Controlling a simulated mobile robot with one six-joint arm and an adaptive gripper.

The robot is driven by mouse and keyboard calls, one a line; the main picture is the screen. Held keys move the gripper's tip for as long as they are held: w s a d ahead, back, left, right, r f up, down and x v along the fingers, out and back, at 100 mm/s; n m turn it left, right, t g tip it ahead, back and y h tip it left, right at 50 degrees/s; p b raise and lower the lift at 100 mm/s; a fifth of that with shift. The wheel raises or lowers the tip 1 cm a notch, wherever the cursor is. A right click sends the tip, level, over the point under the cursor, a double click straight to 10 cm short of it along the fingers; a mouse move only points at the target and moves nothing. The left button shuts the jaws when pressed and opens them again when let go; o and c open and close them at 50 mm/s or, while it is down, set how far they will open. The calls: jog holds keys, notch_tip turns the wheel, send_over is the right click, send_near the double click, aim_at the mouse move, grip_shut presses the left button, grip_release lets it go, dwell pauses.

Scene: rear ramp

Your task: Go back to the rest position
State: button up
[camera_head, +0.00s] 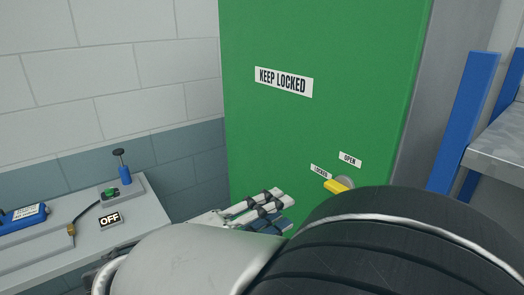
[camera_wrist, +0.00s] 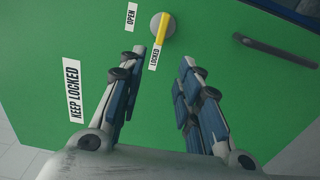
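My gripper (camera_head: 262,208) is in front of the green door, to the left of the yellow latch handle (camera_head: 338,186). The wrist view shows the two fingers (camera_wrist: 162,62) spread apart with nothing between them. The yellow handle (camera_wrist: 161,30) lies beyond the fingertips there, turned toward the LOCKED label (camera_wrist: 154,58) and away from the OPEN label (camera_wrist: 130,16). I cannot tell the exact gap between fingers and door. My arm hides the lower part of the door in the head view.
The green door (camera_head: 290,130) carries a KEEP LOCKED sign (camera_head: 284,81). A grey bench (camera_head: 150,205) with a green button (camera_head: 111,193) and an OFF sign (camera_head: 110,220) stands at left. A blue post (camera_head: 468,120) and grey shelf (camera_head: 503,140) are at right. A dark door pull (camera_wrist: 275,50) shows in the wrist view.

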jog(key=s+d+f+m+g+y, duration=0.1)
jog(key=s+d+f+g+y, duration=0.2)
jog(key=d, duration=0.4)
jog(key=s+d+f+m+g, duration=0.2)
jog(key=s+d+f+g, duration=0.15)
jog(key=d, duration=0.35)
jog(key=s+d+f+m+g+y, duration=0.1)
jog(key=s+d+f+g+y, duration=0.15)
jog(key=s+f+y, duration=0.35)
jog(key=shift+s+a+r+m+t+y, duration=0.1)
jog(key=shift+s+a+m+t+y, duration=0.45)
jog(key=shift+a+y, duration=0.35)
jog(key=shift+s+a+r+m+t+y, duration=0.1)
jog(key=shift+s+a+m+t+y, duration=0.45)
jog(key=shift+y, duration=0.4)
jog(key=shift+s+a+m+t+y, duration=0.4)
jog(key=shift+s+a+m+y, duration=0.25)
jog(key=shift+a+y, duration=0.3)
